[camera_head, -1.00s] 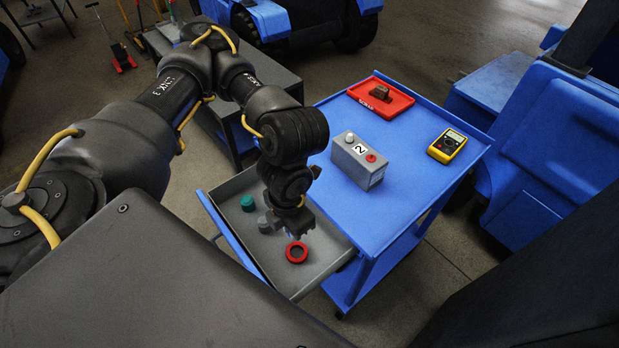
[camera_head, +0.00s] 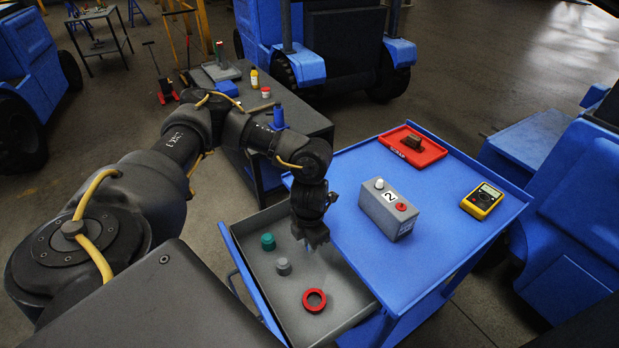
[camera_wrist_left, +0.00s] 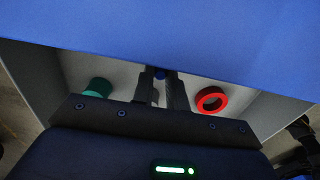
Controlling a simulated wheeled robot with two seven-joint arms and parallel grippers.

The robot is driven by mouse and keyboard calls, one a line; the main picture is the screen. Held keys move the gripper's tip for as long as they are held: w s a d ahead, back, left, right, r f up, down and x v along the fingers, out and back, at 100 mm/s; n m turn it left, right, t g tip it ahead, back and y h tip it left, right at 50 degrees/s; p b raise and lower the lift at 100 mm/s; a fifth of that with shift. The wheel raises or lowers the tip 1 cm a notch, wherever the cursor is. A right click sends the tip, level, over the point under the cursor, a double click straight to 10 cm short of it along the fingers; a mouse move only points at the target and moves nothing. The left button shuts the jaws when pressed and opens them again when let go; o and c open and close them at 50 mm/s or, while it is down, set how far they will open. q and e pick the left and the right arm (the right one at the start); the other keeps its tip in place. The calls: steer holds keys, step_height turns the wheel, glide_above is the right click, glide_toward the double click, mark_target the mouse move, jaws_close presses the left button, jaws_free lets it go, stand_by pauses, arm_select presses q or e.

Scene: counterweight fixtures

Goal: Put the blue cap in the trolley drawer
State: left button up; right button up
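The trolley (camera_head: 440,240) has a blue top, and its grey drawer (camera_head: 262,238) is pulled out on the left side. My left gripper (camera_head: 316,240) points down over the drawer, beside the trolley top's edge. In the left wrist view its two fingers (camera_wrist_left: 160,82) stand close together with a small blue piece between their tips. I take this to be the blue cap (camera_wrist_left: 160,74), held by a narrow part; most of it is hidden by the fingers or merges with the blue trolley. My right gripper is in neither view.
The drawer holds a teal cap (camera_head: 268,241), a grey cap (camera_head: 283,266) and a red ring (camera_head: 314,300). On the trolley top are a grey box (camera_head: 388,210), a red tray (camera_head: 430,152) and a yellow meter (camera_head: 482,200). A dark bench (camera_head: 300,118) stands behind.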

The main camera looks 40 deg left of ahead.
mark_target(309, 255)
arm_select(q)
steer(key=shift+w+f, duration=0.1)
steer(key=shift+f, duration=0.05)
step_height(309, 255, down, 3)
steer(key=shift+w+a+f, duration=0.1)
steer(key=shift+a+f, duration=0.05)
steer(key=shift+f, duration=0.05)
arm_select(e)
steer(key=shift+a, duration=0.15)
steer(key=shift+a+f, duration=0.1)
arm_select(q)
steer(key=shift+f, duration=0.1)
steer(key=o, duration=0.6)
